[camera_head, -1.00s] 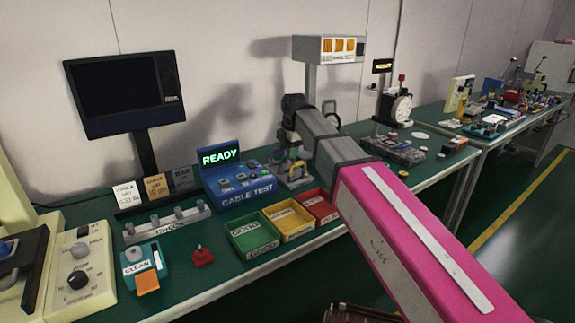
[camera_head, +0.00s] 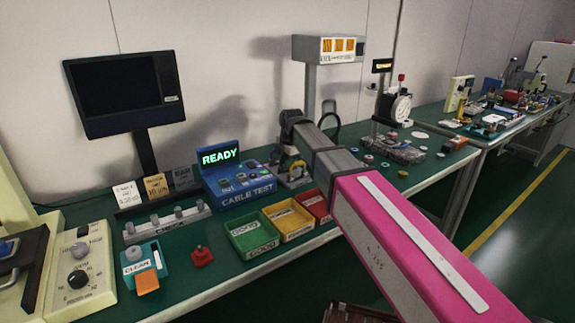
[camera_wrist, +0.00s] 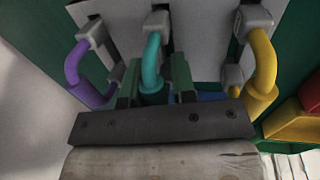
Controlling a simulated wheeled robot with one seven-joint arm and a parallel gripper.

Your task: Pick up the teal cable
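The teal cable (camera_wrist: 151,60) is a curved loop with grey connector ends, in the middle of the wrist view. It hangs between a purple cable (camera_wrist: 75,62) on the left and a yellow cable (camera_wrist: 262,65) on the right. My gripper (camera_wrist: 155,82) has its two green fingers apart, one on each side of the teal cable's lower part. A gap seems to show on both sides; contact cannot be made out.
The blue cable test box (camera_head: 238,182) reads READY. Green (camera_head: 252,250), yellow (camera_head: 290,236) and red (camera_head: 318,218) bins stand in front. A red part (camera_head: 202,257) and a teal clean box (camera_head: 140,262) are at the left. A dial gauge (camera_head: 400,108) stands behind my arm.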

